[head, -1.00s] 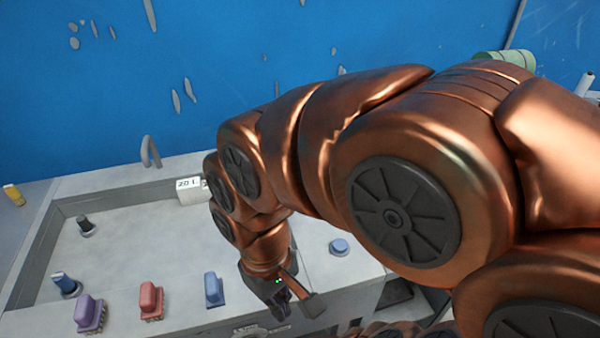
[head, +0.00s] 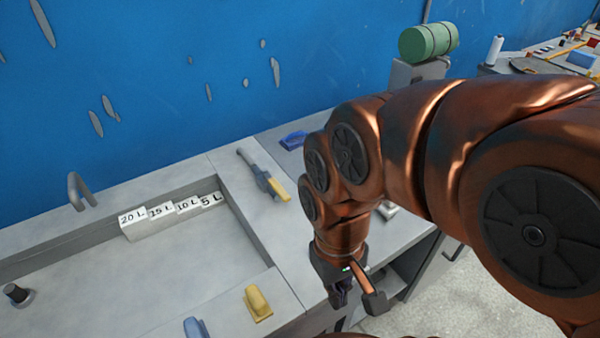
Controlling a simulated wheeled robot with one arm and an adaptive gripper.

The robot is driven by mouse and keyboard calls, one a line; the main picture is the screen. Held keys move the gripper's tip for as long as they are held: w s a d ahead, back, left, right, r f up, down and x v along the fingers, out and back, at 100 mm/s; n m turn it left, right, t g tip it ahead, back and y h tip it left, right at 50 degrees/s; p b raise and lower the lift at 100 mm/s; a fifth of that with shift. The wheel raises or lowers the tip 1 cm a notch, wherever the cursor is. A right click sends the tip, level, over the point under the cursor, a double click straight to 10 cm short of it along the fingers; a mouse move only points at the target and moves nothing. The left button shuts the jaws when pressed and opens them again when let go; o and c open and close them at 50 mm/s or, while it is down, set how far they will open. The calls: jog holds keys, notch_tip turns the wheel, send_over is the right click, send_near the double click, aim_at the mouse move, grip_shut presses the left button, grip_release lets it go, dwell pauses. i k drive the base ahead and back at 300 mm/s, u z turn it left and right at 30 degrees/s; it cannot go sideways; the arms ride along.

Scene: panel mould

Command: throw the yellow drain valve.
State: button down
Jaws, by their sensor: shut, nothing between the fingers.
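The yellow drain valve (head: 257,303) appears to be the yellow handle standing on the front rim of the grey basin, at the lower middle of the head view. It is in plain sight and nothing touches it. My gripper (head: 341,298) is shut and empty. It points down near the counter's front edge, to the right of the yellow handle and clearly apart from it. My arm hides part of the counter behind the gripper.
A blue handle (head: 195,328) stands left of the yellow one. White blocks marked 20 L to 5 L (head: 160,212) line the basin's back wall. A grey tool with a yellow end (head: 265,175) lies on the counter. A green roll (head: 428,41) sits at the back right.

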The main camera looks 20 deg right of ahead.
aim_at(276, 185)
jog(key=z, duration=0.1)
jog(key=k, duration=0.5)
jog(key=u, duration=1.35)
jog(key=i, duration=0.55)
jog(key=z, duration=0.9)
